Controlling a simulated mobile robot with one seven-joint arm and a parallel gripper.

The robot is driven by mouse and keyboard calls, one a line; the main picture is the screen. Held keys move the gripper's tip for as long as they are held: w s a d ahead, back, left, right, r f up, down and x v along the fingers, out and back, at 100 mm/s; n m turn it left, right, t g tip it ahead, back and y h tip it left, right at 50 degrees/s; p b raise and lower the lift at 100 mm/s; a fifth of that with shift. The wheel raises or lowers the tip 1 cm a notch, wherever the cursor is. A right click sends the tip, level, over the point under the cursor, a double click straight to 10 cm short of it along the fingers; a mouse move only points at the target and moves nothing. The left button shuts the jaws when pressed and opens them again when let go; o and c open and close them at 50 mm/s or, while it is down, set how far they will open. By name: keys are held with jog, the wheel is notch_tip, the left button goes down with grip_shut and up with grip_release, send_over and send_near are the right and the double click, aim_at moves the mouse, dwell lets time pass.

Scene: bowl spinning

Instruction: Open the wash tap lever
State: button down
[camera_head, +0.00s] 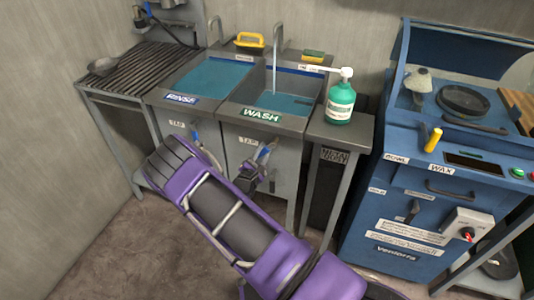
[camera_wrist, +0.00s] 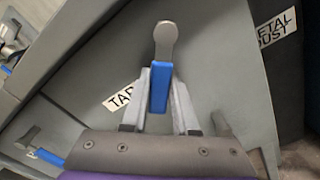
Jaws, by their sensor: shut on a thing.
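The wash tap lever is a grey metal arm with a blue handle (camera_wrist: 160,88) on the front panel under the WASH sink (camera_head: 262,116). It shows small in the head view as a bit of blue (camera_head: 265,152). My gripper (camera_wrist: 159,92) has its two fingers on either side of the blue handle and is shut on it. In the head view my gripper (camera_head: 260,168) is at the wash panel, just below the TAP label, partly hiding the lever. A pale vertical streak (camera_head: 275,75) under the wash spout looks like running water.
The RINSE sink (camera_head: 180,98) is to the left, with its own blue-handled lever (camera_head: 196,135). A green soap bottle (camera_head: 340,100) stands on the side table at right. A blue machine (camera_head: 400,220) stands further right. A slatted rack (camera_head: 130,75) with a bowl (camera_head: 103,66) is at far left.

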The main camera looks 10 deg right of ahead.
aim_at(262, 135)
jog(key=m, duration=0.2)
jog(key=a+r+m, duration=0.1)
jog(key=r+m, duration=0.1)
jog(key=m, duration=0.1)
jog(key=shift+w+a+m, duration=0.15)
jog(key=shift+w+m, duration=0.15)
jog(key=shift+w, duration=0.1)
jog(key=shift+w+a+r+m+b, duration=0.1)
jog(key=shift+r+m+b, duration=0.35)
jog(key=shift+m, duration=0.65)
jog(key=shift+a+r+m+b, duration=0.1)
jog(key=shift+r+m+b, duration=0.1)
jog(key=shift+r+m, duration=0.65)
jog(key=shift+f+m, duration=0.15)
jog(key=shift+m, duration=0.2)
jog(key=c, duration=0.7)
grip_release()
jog(key=v, duration=1.7)
jog(key=shift+a+p, duration=0.1)
jog(key=shift+p, duration=0.25)
